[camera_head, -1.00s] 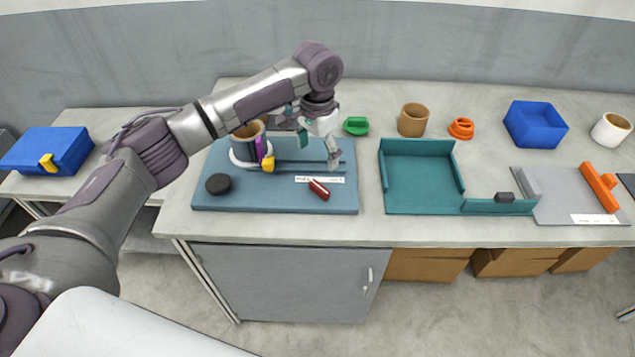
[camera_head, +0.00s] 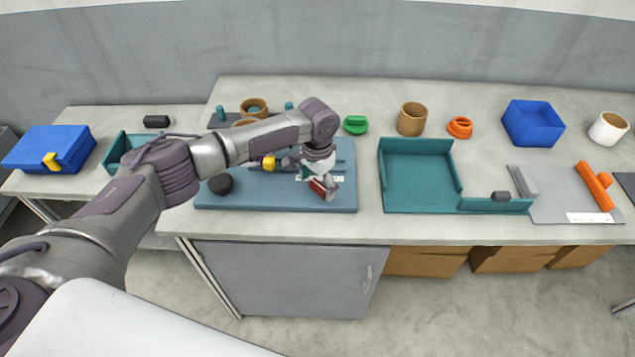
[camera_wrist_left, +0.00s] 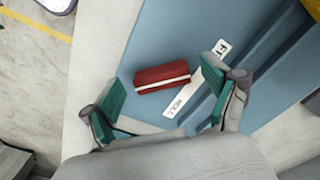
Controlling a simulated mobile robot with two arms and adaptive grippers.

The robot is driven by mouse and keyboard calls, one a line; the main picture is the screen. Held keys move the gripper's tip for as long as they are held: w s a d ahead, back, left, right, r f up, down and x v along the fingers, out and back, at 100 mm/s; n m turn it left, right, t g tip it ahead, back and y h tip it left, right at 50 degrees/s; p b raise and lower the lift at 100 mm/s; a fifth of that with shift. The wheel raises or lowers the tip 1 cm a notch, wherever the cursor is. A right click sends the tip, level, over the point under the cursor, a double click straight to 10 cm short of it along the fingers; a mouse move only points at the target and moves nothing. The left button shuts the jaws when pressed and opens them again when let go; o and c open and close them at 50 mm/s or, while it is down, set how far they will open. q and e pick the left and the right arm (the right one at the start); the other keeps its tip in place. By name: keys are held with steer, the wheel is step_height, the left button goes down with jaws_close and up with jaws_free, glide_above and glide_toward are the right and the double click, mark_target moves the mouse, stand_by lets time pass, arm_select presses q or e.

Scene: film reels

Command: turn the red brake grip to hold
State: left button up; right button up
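The red brake grip (camera_wrist_left: 162,78), with a white stripe along it, sits on the blue board (camera_head: 270,200). In the left wrist view it lies between and slightly beyond the spread green-padded fingers of my left gripper (camera_wrist_left: 160,100), apart from both. In the head view the gripper (camera_head: 322,187) hangs right over the grip (camera_head: 318,188), partly hiding it. A white label strip (camera_wrist_left: 180,102) lies beside the grip; one end seems to read "HOLD", and a finger covers its middle. My right gripper is in neither view.
A black knob (camera_head: 220,184) and a yellow part (camera_head: 268,163) are on the board left of the gripper. A teal tray (camera_head: 415,201) stands to the right, with bare bench between. A green part (camera_head: 356,125) and a tan cup (camera_head: 413,119) stand behind.

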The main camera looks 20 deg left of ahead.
arm_select(q)
steer(key=c, duration=1.1)
steer(key=shift+o, duration=0.2)
steer(key=shift+r+m, duration=0.1)
steer(key=shift+m, duration=0.2)
steer(key=m+p, duration=0.1)
steer(key=m, duration=0.2)
steer(key=shift+w+m, duration=0.1)
steer(key=shift+m, duration=0.2)
steer(key=m, duration=0.4)
steer(key=shift+w+a+m, duration=0.1)
steer(key=shift+w+m, duration=0.05)
steer(key=shift+m, duration=0.15)
steer(key=m, duration=0.4)
steer(key=shift+w, duration=0.15)
steer(key=m, duration=0.5)
steer(key=shift+w, duration=0.15)
steer(key=shift+b, duration=0.3)
